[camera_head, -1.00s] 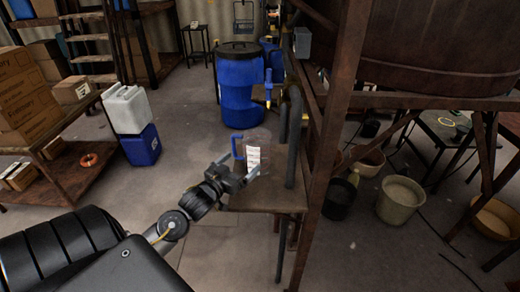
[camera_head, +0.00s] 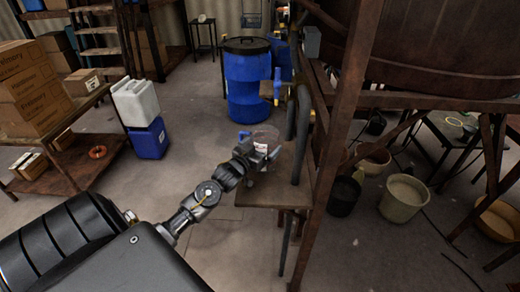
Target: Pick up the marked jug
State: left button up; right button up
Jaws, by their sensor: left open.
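A clear jug (camera_head: 268,132) with a blue handle and a white label stands on a small wooden table (camera_head: 272,198) beside the rusty frame. My left gripper (camera_head: 262,153) is right in front of the jug, at its near side, and covers much of the handle and label. Its jaws are open. They overlap the jug in the picture, and I cannot tell whether they touch it. A bit of the blue handle shows at the left above the gripper. My right gripper is out of view.
Dark vertical pipes (camera_head: 301,130) and a rusty post (camera_head: 335,140) stand close to the right of the jug. A blue drum (camera_head: 248,88) is behind it. A rack with cartons (camera_head: 28,85) and a white canister (camera_head: 135,103) are at left. The floor left of the table is clear.

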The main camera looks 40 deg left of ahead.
pick_arm(q)
jog(key=shift+w, duration=0.3)
jog(key=shift+c, duration=0.3)
jog(key=c, duration=0.7)
jog(key=shift+c, duration=0.4)
jog(key=shift+r, duration=0.15)
